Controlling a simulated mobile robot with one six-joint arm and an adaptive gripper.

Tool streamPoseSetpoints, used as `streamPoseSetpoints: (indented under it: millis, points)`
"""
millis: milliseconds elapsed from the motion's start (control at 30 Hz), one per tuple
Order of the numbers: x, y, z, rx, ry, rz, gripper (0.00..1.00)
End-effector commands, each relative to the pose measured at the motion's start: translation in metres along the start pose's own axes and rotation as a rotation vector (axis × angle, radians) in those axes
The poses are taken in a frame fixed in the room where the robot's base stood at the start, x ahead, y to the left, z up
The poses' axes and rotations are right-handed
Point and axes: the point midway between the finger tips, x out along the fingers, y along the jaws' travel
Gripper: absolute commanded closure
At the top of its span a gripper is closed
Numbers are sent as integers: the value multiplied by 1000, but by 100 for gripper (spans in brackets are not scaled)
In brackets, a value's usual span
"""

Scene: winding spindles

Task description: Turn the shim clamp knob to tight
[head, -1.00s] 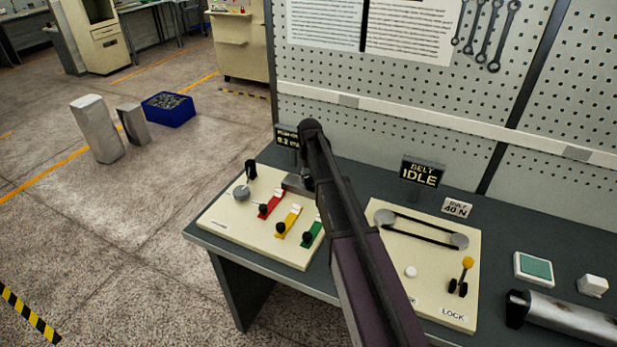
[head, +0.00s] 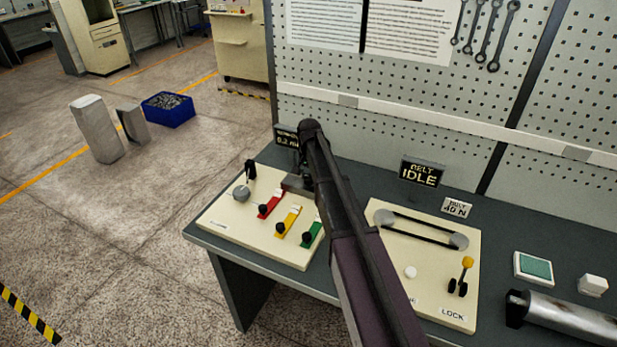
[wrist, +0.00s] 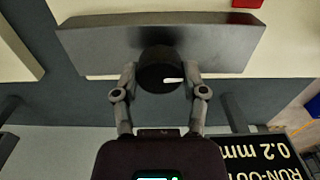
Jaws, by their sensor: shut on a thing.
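The shim clamp knob (wrist: 157,72) is round and black with a white mark, which points right in the wrist view. It sits at the middle of a grey metal block (wrist: 225,45). My gripper (wrist: 160,78) is shut on the knob, with one finger on each side of it. In the head view the block (head: 295,184) shows at the back edge of the cream panel. There my arm hides the knob and the gripper fingers.
A cream panel (head: 232,222) bears red, yellow and green levers. A run-out display (head: 287,138) reading 0.2 mm stands behind it. A belt panel (head: 433,294) and an IDLE sign (head: 421,173) are to the right. A pegboard (head: 390,150) closes off the back.

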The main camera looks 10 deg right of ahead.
Motion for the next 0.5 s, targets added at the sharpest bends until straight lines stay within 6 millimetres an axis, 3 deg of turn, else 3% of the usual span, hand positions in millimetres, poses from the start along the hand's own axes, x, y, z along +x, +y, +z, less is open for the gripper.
streamPoseSetpoints:
  millis: [500]
  points:
    - [0,-1,0,50,-1,-2,92]
